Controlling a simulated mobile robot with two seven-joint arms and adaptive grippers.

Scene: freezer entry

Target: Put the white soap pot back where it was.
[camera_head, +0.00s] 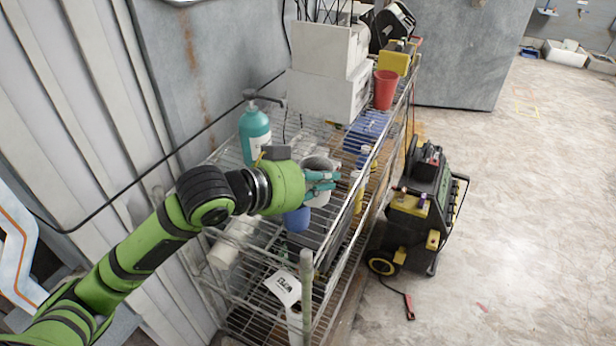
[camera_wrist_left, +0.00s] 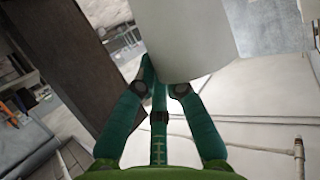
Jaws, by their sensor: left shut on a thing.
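The white soap pot (camera_head: 318,163) shows in the head view at the upper wire shelf, open at the top and partly covered by my fingers. My left gripper (camera_head: 322,180) is shut on its side, with the teal fingers against the wall. In the left wrist view the pot (camera_wrist_left: 193,38) is a large pale cylinder just beyond the fingertips of my left gripper (camera_wrist_left: 166,82). I cannot tell whether its base touches the shelf. My right gripper is in neither view.
The wire shelf rack (camera_head: 307,275) holds a teal pump bottle (camera_head: 254,132), white boxes (camera_head: 325,90), a red cup (camera_head: 385,89) and a blue item (camera_head: 297,219) close by the gripper. A black-and-yellow wheeled machine (camera_head: 425,205) stands right of the rack. Open floor lies beyond it.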

